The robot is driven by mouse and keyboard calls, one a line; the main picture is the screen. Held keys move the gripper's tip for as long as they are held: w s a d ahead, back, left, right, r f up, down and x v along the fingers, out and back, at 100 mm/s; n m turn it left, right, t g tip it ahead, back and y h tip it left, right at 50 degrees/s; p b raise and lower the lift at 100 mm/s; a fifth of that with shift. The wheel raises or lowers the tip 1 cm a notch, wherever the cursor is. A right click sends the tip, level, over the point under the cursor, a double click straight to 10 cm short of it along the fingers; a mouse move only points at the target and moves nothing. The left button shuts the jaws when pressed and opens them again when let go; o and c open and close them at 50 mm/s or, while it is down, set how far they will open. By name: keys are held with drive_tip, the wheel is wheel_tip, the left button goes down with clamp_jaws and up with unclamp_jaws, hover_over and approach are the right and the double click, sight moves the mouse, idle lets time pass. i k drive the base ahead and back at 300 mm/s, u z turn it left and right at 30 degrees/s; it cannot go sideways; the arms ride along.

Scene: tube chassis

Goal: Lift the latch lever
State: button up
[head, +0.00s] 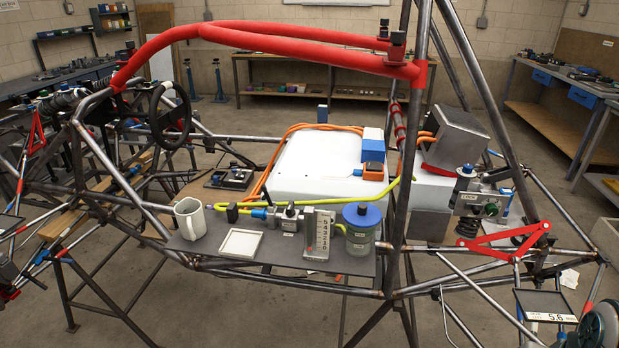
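No part can be picked out with certainty as the latch lever. A small metal unit (470,203) with a white label and a blue knob is mounted on the tubes at the right; its label is too small to read surely. A red linkage (505,240) sits just below it, beside a dark coil spring. A small metal block with fittings (288,217) stands on the dark shelf plate at the middle front. My gripper is not in this view, so its state and place cannot be seen.
The tube chassis (397,200) fills the middle, with a thick red bar (270,38) across its top. The shelf plate (205,243) holds a white mug (189,218), a shallow tray (240,243), a scale block (318,236) and a blue-lidded jar (360,232). Floor shows in front.

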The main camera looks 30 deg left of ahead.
sight(264, 188)
drive_tip(key=u, duration=0.4)
drive_tip(key=i, duration=0.55)
drive_tip(key=u, duration=0.7)
